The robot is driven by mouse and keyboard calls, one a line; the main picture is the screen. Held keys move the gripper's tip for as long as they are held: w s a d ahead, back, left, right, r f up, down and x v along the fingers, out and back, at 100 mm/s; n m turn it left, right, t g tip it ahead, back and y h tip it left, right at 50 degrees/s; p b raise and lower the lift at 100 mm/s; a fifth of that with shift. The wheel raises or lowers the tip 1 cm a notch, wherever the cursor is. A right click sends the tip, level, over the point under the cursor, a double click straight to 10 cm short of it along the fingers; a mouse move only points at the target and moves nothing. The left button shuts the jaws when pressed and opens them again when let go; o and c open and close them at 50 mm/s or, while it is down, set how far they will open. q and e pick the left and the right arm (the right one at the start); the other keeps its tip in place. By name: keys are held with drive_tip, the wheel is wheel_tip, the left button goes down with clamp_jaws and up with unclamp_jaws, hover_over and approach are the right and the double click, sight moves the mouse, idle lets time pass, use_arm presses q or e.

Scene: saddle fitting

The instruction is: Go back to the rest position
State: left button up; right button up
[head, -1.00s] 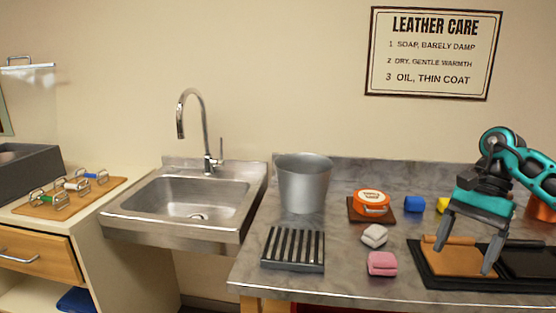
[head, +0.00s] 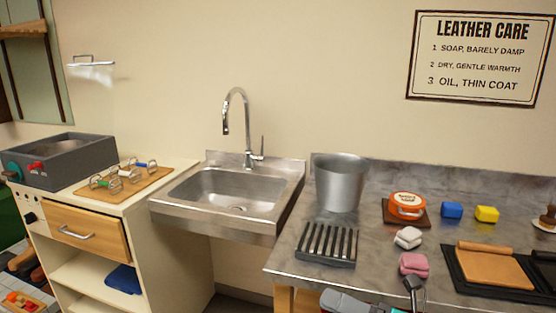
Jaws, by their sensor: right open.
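My right gripper (head: 380,296) shows only in part at the bottom edge, in front of the grey counter (head: 385,270). Its jaws are open and I see nothing between them. Its dark finger overlaps the view just below the pink sponge (head: 414,264). Most of the right arm is cut off by the frame. My left gripper is not in view.
On the counter are a metal bucket (head: 339,184), a slatted rack (head: 327,243), an orange tin (head: 407,205), a white sponge (head: 408,237), blue (head: 452,210) and yellow (head: 486,214) blocks and a black tray (head: 465,285) with tan leather. A sink (head: 235,190) is left.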

drive_tip(key=s+d+f+m+t+h, duration=0.1)
drive_tip(key=s+f+m+h, duration=0.4)
drive_tip(key=m, duration=0.7)
drive_tip(key=s+d+f+m+t+h, duration=0.1)
drive_tip(key=s+d+f+m+h, duration=0.3)
drive_tip(key=f+m, duration=0.5)
drive_tip(key=s+d+f+m+h, duration=0.2)
drive_tip(key=s+f+m+h, duration=0.3)
drive_tip(key=m, duration=1)
wheel_tip(320, 180, down, 2)
drive_tip(key=shift+s+d+f+t+h+p, duration=0.15)
drive_tip(key=shift+s+t+h+p, duration=0.25)
drive_tip(key=shift+h, duration=0.7)
